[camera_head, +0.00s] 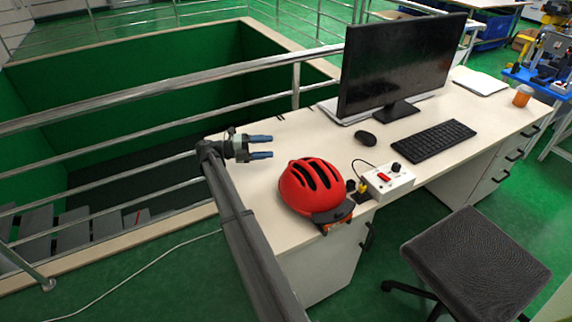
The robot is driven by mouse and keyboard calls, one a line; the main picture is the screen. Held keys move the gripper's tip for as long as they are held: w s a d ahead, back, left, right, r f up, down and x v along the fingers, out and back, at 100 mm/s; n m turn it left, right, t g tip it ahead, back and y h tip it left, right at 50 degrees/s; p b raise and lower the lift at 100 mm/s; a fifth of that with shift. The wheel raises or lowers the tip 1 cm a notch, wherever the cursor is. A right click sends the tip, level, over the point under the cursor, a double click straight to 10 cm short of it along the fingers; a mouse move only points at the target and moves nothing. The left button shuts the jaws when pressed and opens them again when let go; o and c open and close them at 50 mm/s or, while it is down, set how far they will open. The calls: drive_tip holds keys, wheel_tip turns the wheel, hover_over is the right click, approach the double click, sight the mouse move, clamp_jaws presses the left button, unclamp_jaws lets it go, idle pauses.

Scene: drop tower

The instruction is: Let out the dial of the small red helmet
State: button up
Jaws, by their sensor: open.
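A small red helmet (306,184) with dark vents sits on the near left part of the desk. A dark piece, like a visor or rear part, shows at its lower right edge, by the desk's front edge. I cannot make out the dial in this view. My gripper (271,147) is open and empty, its two bluish fingers pointing right. In the picture it is above and left of the helmet, apart from it.
A white control box (387,181) with a red switch and black knob stands right of the helmet. A monitor (398,62), mouse (365,138) and keyboard (434,144) are behind. Metal railings (150,92) run left of the desk (262,184). A stool (476,262) stands in front.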

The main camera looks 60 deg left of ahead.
drive_tip(key=f, duration=0.8)
drive_tip(key=shift+s+d+f, duration=0.1)
drive_tip(key=shift+s+f, duration=0.1)
drive_tip(key=shift+f, duration=0.05)
drive_tip(key=x, duration=0.6)
drive_tip(key=shift+s+d+r, duration=0.1)
drive_tip(key=shift+r, duration=0.15)
drive_tip(key=shift+x, duration=0.85)
drive_tip(key=shift+c, duration=0.2)
drive_tip(key=c, duration=1)
